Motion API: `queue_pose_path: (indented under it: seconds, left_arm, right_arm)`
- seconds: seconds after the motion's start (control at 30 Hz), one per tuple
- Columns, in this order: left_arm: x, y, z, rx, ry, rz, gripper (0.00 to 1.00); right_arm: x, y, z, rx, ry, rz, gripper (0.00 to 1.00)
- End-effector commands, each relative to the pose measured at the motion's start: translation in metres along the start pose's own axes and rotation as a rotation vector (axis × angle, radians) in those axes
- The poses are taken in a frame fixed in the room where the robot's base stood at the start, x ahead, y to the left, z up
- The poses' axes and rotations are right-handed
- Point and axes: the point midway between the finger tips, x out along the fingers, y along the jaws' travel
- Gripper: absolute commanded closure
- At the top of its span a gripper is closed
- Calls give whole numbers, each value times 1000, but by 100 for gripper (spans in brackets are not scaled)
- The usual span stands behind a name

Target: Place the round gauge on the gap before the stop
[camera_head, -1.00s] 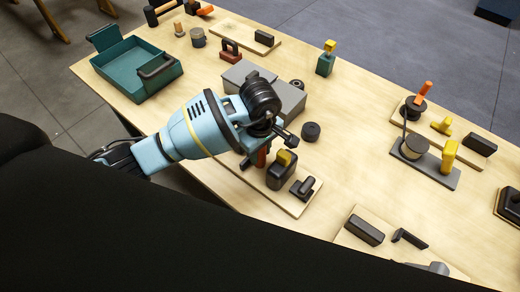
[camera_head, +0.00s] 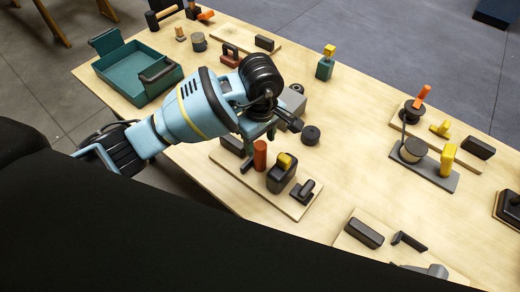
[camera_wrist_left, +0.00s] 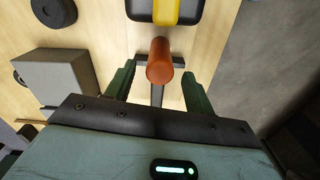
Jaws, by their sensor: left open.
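I cannot tell for sure which piece is the round gauge. A dark round disc (camera_head: 310,135) lies alone on the table, and it seems to show in the wrist view (camera_wrist_left: 54,10). The near board (camera_head: 300,208) carries a dark block (camera_head: 232,146), an upright orange-red cylinder (camera_head: 260,154), a black block with a yellow top (camera_head: 281,175) and a black handled piece (camera_head: 302,192). Which block is the stop is unclear. My left gripper (camera_head: 268,143) is open near the cylinder. In the wrist view the cylinder (camera_wrist_left: 159,62) appears between its fingers; contact is not visible.
A grey block (camera_head: 293,102) is partly hidden behind my left gripper. A green tray (camera_head: 135,72) stands at the left. A grey board (camera_head: 433,174) with a round piece and a yellow piece lies at the right. The table between the near and grey boards is mostly clear.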

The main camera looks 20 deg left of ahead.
Motion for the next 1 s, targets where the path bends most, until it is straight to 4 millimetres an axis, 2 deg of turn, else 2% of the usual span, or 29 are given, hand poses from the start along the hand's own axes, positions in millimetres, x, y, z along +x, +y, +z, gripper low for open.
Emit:
queue_pose_path:
  seconds: [0.1, 0.33, 1.0]
  left_arm:
    - [-24, 1, 0, 1, 1, 3, 46]
    - [-49, 0, 0, 0, 0, 0, 46]
    - [-53, 0, 0, 1, -1, -2, 46]
  right_arm:
    - [-1, 0, -1, -1, 2, 0, 64]
    - [-1, 1, -2, -3, 3, 0, 64]
    - [-1, 2, -1, -6, 2, 1, 64]
